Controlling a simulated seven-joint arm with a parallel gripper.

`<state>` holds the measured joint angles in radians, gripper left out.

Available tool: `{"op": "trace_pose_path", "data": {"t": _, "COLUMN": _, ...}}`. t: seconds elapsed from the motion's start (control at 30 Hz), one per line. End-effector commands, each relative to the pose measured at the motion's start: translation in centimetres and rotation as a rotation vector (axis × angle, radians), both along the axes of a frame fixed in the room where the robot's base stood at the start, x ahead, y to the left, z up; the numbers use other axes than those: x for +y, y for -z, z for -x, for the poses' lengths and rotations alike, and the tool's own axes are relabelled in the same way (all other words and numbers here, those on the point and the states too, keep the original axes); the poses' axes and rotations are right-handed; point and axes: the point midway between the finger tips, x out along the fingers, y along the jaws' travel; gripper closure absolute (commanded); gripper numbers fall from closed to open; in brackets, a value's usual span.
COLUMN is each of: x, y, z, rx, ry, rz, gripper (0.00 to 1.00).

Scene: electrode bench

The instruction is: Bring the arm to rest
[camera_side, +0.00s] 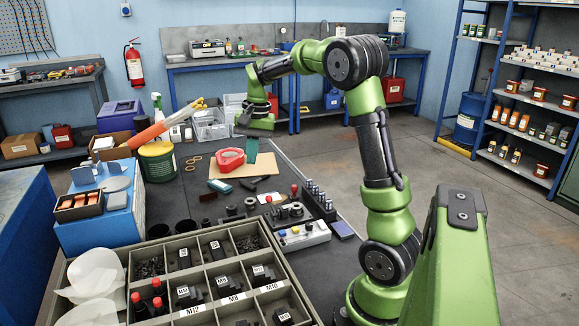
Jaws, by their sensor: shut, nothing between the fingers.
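My green and black arm rises from its base at the lower right and arches over to the left. Its end hangs down above the far part of the dark workbench (225,205). My gripper (252,134) is small at the arm's end, shut and empty. A teal strip (251,151) shows just below it; I cannot tell whether the two touch. A red tape roll (230,159) lies on a wooden board (260,167) close to it.
A gray compartment tray (285,266) of small parts fills the front. A green drum (157,162), blue box (100,220) and white bins (208,125) stand left. A white button box (302,236) and upright pins (318,200) sit near my arm. Space above the bench is open.

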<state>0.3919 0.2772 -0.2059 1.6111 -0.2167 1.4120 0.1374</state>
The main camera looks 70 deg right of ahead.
Motion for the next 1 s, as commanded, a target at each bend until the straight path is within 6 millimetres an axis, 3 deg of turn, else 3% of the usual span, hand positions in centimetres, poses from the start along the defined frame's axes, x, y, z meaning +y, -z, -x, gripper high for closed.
{"op": "trace_pose_path", "data": {"t": 0.03, "x": 2.6, "y": -0.9, "z": 0.7, "rx": -0.051, "ry": -0.079, "rz": 0.013, "gripper": 1.00}}
{"op": "trace_pose_path", "data": {"t": 0.2, "x": 10.3, "y": -2.2, "z": 3.5, "rx": -0.207, "ry": -0.327, "rz": 0.070, "gripper": 1.00}}
{"op": "trace_pose_path", "data": {"t": 0.4, "x": 18.0, "y": -2.3, "z": 8.5, "rx": -0.379, "ry": -0.576, "rz": 0.143, "gripper": 1.00}}
{"op": "trace_pose_path", "data": {"t": 0.5, "x": 20.7, "y": -2.0, "z": 11.0, "rx": -0.447, "ry": -0.664, "rz": 0.169, "gripper": 1.00}}
{"op": "trace_pose_path", "data": {"t": 0.7, "x": 23.5, "y": -2.6, "z": 13.8, "rx": -0.536, "ry": -0.754, "rz": 0.192, "gripper": 1.00}}
{"op": "trace_pose_path", "data": {"t": 1.0, "x": 24.1, "y": -3.5, "z": 14.0, "rx": -0.571, "ry": -0.778, "rz": 0.199, "gripper": 1.00}}
